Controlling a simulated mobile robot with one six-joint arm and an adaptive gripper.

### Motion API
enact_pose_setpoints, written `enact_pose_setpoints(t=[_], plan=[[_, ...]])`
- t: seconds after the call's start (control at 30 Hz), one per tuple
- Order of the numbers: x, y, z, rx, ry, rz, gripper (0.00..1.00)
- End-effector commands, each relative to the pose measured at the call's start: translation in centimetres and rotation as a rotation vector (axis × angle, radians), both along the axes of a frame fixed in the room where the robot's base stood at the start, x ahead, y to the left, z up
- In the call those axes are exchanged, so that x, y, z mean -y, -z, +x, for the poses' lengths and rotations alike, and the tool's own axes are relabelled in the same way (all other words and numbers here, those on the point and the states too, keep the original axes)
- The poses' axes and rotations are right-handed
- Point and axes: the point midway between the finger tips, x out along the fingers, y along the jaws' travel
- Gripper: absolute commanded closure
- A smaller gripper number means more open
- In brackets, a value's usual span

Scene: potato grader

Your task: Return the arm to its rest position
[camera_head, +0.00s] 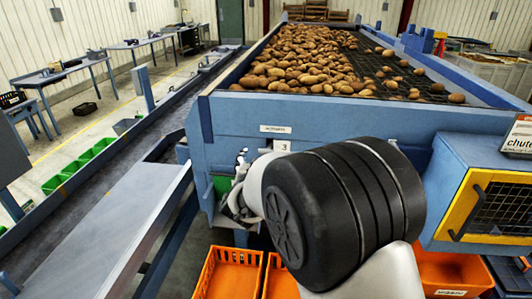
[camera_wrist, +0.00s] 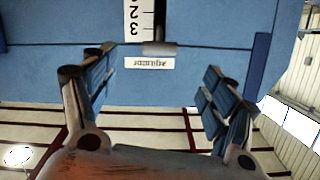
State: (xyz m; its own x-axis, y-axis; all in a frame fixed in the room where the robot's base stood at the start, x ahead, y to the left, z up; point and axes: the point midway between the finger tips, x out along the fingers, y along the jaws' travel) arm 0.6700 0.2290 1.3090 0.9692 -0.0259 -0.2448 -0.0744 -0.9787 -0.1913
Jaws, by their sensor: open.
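My arm's black and white link covers the middle of the head view. My gripper (camera_head: 236,197) shows only partly, left of that link and close to the front panel of the blue grader (camera_head: 340,117). In the wrist view, my gripper (camera_wrist: 155,82) is open, with two fingers spread apart and nothing between them. Beyond the fingers is a blue panel with a label (camera_wrist: 150,63) that appears upside down. Next to it is a white number scale (camera_wrist: 139,20) with a grey piece (camera_wrist: 160,48) at its end. The gap between fingers and panel is hard to judge.
Potatoes (camera_head: 305,55) lie on the grader's mesh bed. Orange crates (camera_head: 230,275) stand below its front. A yellow-framed chute (camera_head: 490,205) is at the right. A conveyor (camera_head: 100,195) and green crates (camera_head: 85,160) are at the left. Open floor shows further left.

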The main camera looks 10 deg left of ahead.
Motion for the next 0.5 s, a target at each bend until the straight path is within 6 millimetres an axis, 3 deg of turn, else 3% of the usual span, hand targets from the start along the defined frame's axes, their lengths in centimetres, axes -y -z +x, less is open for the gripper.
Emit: enact_pose_setpoints(t=[0.17,0.27,0.37,0.5], plan=[[1.6,-2.0,-1.6,-0.053,-0.078,0.037,0.22],[3.3,-3.1,-4.3,-0.125,-0.158,0.054,0.22],[5.5,-3.4,-8.4,-0.216,-0.228,0.052,0.22],[9.1,-2.4,-15.4,-0.359,-0.291,0.022,0.22]])
